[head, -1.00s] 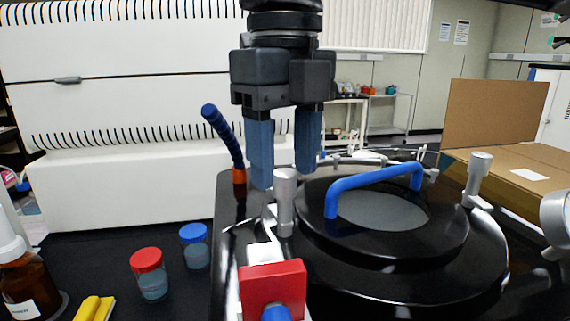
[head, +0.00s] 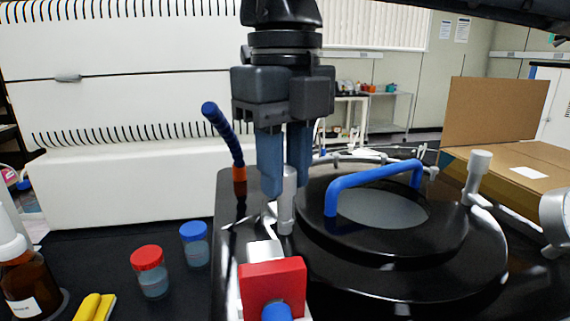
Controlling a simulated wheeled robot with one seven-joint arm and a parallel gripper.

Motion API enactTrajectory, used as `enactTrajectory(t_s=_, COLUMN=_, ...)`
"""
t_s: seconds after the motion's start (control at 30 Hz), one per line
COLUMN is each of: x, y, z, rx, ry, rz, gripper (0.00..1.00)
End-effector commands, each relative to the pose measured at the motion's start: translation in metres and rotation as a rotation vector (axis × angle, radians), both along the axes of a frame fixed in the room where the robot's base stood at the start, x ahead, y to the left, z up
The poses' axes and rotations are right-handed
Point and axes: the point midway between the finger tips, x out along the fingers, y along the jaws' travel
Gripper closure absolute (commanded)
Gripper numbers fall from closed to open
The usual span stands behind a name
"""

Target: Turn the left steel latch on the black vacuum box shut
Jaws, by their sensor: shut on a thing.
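The black vacuum box (head: 480,262) fills the lower right, with a round lid and a blue arched handle (head: 375,178). The left steel latch (head: 287,215) is an upright silver post at the lid's left edge. My gripper (head: 285,180) points down and is shut on the upper part of this latch. One blue-grey finger is at its left front, and the other is partly hidden behind it. A second steel latch (head: 477,172) stands at the lid's right edge.
A red block with a blue knob (head: 272,283) is just in front of the latch. A blue hose (head: 222,135) rises behind left. Red-capped (head: 150,272) and blue-capped (head: 195,245) jars stand left. An open cardboard box (head: 495,115) is at the back right.

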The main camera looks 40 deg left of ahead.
Motion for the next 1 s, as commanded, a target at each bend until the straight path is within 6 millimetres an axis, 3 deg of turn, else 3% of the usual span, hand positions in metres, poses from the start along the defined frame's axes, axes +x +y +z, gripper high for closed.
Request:
enactTrajectory(t_s=0.47, x=0.0002, y=-0.0001, z=0.0, rx=-0.001, ry=-0.002, rz=-0.088, gripper=1.0)
enactTrajectory(t_s=1.0, x=0.0006, y=0.0001, z=-0.0003, rx=0.001, ry=-0.003, rz=-0.556, gripper=1.0)
